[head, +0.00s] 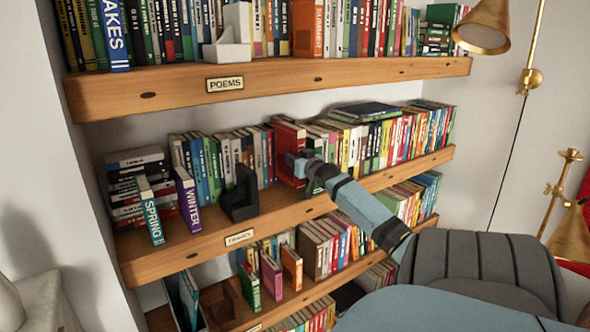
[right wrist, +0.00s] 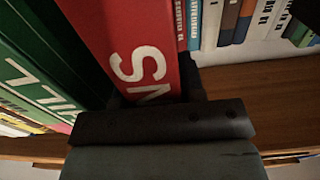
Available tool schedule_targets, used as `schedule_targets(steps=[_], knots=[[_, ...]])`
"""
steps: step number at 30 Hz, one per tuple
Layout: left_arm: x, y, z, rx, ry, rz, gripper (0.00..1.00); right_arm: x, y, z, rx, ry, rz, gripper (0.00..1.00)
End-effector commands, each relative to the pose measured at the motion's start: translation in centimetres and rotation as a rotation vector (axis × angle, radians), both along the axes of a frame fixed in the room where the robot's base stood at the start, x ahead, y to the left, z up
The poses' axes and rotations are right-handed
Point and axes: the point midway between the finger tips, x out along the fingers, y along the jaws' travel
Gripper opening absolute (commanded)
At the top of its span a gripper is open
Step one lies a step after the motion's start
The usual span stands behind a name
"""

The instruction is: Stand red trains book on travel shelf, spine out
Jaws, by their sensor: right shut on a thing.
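The red book (head: 288,137) stands in the row on the middle shelf (head: 200,242), which carries a small label (head: 241,238) that seems to read TRAVEL. My right gripper (head: 298,166) is shut on the red book at its front. In the right wrist view the red spine (right wrist: 125,45) shows large white letters, partly cut off, and faces my gripper (right wrist: 155,95). The book looks upright between its neighbours. My left gripper is not in view.
Green books (right wrist: 40,75) are close beside the red book. A black bookend (head: 240,195), the WINTER book (head: 187,200) and the SPRING book (head: 151,212) stand further left on this shelf. The POEMS shelf (head: 300,80) runs above. A brass lamp (head: 482,27) hangs at right.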

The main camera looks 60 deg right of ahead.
Motion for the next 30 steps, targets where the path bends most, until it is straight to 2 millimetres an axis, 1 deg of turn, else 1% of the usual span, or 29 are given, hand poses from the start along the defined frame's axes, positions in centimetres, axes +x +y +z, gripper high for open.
schedule_targets(steps=[6,9,20,21,23,24,30], knots=[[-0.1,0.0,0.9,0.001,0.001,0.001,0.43,0.0,0.0,-3.1,0.000,0.000,0.000,0.00],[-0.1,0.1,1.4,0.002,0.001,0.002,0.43,0.3,-0.1,-3.6,-0.001,-0.002,0.001,0.00],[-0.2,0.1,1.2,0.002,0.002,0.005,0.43,0.3,-0.1,-4.1,-0.002,-0.002,0.001,0.00],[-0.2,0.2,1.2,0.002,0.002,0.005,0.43,0.3,-0.1,-4.3,0.001,0.002,0.000,0.45],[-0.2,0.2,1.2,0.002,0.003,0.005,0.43,0.3,-0.1,-4.3,0.001,0.002,0.000,0.59],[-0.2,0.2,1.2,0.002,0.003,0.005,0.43,0.3,-0.1,-4.3,0.001,0.002,0.000,0.62],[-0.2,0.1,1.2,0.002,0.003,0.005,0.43,0.3,-0.1,-4.3,0.001,0.002,0.000,0.62]])
